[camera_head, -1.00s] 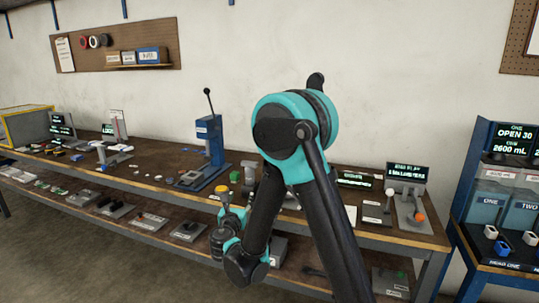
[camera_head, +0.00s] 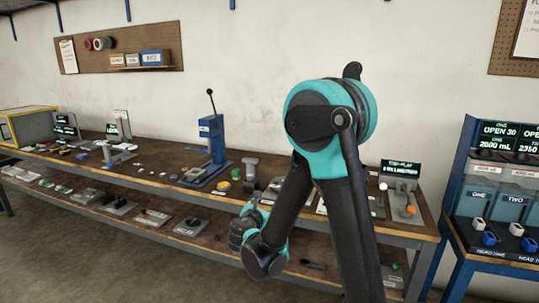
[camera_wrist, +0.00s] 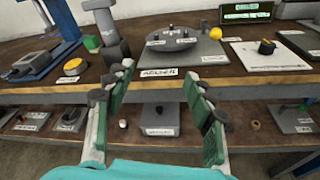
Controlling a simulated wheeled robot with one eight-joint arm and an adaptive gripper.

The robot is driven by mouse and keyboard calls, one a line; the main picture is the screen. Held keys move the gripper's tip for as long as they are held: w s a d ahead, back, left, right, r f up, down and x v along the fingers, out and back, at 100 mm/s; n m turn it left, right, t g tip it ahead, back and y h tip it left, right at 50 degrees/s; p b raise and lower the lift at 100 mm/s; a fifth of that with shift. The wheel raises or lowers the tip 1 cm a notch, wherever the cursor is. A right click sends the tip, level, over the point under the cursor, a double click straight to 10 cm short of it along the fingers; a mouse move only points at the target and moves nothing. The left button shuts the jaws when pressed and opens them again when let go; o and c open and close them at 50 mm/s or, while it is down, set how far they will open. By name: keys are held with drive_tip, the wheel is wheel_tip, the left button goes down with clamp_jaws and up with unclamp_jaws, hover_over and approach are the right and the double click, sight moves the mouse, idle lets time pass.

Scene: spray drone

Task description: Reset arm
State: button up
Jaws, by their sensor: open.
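My gripper (camera_wrist: 157,76) is open and empty in the wrist view. Its two green-padded fingers are spread wide, over the front edge of the workbench (camera_wrist: 50,92). A grey disc fixture (camera_wrist: 170,42) with small dark knobs lies beyond the fingertips, apart from them. In the head view my arm is folded, with its elbow raised high and its forearm reaching down near the bench front. My gripper is hidden there behind my arm.
A blue press (camera_head: 213,150) with an upright lever stands left of my arm. A stand with two tanks and displays (camera_head: 500,190) is at the right. A lower shelf (camera_head: 150,218) holds several small fixtures. The floor at front left is clear.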

drive_tip(key=s+d+f+m+g, duration=0.2)
drive_tip(key=s+d+m, duration=0.1)
drive_tip(key=d+m, duration=0.25)
drive_tip(key=s+d+f+m+g+h, duration=0.1)
drive_tip(key=s+d+f+m+g, duration=0.2)
drive_tip(key=d, duration=0.4)
drive_tip(key=s+d+f+m+g, duration=0.1)
drive_tip(key=s+d+m+g, duration=0.1)
drive_tip(key=s+d+m, duration=0.35)
drive_tip(key=s+d+f+m+g+y, duration=0.1)
drive_tip(key=s+f+m+g+y, duration=0.1)
drive_tip(key=s+m, duration=0.5)
drive_tip(key=s+d+f+m+g+y, duration=0.2)
drive_tip(key=s+f+m, duration=0.1)
drive_tip(key=s+m, duration=0.4)
drive_tip(key=shift+s+d+f+m, duration=0.2)
drive_tip(key=shift+f+m, duration=0.1)
drive_tip(key=shift+m, duration=0.1)
